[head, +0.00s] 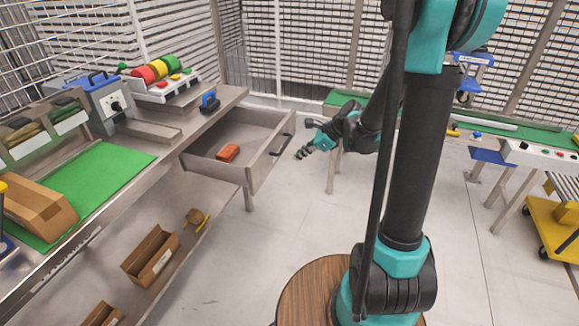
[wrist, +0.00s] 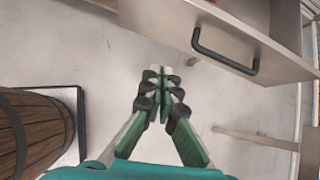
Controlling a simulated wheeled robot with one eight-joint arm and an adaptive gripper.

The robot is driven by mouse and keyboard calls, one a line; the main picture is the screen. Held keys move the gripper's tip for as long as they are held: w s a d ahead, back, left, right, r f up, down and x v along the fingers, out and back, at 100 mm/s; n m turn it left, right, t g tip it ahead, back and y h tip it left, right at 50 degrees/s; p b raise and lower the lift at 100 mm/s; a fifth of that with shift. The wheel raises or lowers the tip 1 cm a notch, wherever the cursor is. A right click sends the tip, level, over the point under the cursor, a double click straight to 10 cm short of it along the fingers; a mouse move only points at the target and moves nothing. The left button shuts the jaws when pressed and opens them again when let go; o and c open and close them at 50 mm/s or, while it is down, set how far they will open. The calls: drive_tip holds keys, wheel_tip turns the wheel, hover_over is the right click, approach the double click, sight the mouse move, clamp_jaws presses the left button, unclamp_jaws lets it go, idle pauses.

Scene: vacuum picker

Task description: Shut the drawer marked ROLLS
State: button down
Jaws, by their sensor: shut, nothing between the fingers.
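A grey drawer (head: 257,172) stands pulled out from under the workbench in the head view, with an orange-red block (head: 228,152) inside. No ROLLS marking is readable on it. Its dark bar handle (head: 282,144) is on the front panel, and the handle also shows in the wrist view (wrist: 225,60) at upper right. My gripper (head: 300,155) is just right of the drawer front in the head view, apart from it. In the wrist view my gripper (wrist: 163,75) is shut and empty, its fingertips left of the handle and not touching it.
Open boxes (head: 150,256) are on a lower shelf. A wooden barrel (wrist: 35,130) is at left in the wrist view. Floor before the drawer is clear.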

drive_tip(key=w+m, duration=0.1)
drive_tip(key=m, duration=0.1)
approach(266, 166)
wheel_tip(266, 166, down, 4)
drive_tip(key=shift+w+a+f+y, duration=0.15)
drive_tip(key=shift+w+a, duration=0.05)
drive_tip(key=shift+a, duration=0.4)
drive_tip(key=shift+w+a+f+y, duration=0.1)
drive_tip(key=shift+w+a+y, duration=0.1)
drive_tip(key=shift+a, duration=0.4)
drive_tip(key=shift+w+a, duration=0.25)
drive_tip(key=shift+a, duration=0.3)
drive_tip(key=w+a, duration=0.3)
drive_tip(key=a, duration=0.6)
drive_tip(key=w+a, duration=0.4)
drive_tip(key=a, duration=0.6)
drive_tip(key=w+a, duration=0.3)
drive_tip(key=a, duration=0.6)
drive_tip(key=shift+w+a, duration=0.3)
drive_tip(key=shift+w, duration=0.1)
drive_tip(key=shift+a, duration=0.1)
drive_tip(key=shift+w+a+r, duration=0.1)
drive_tip(key=shift+r, duration=0.05)
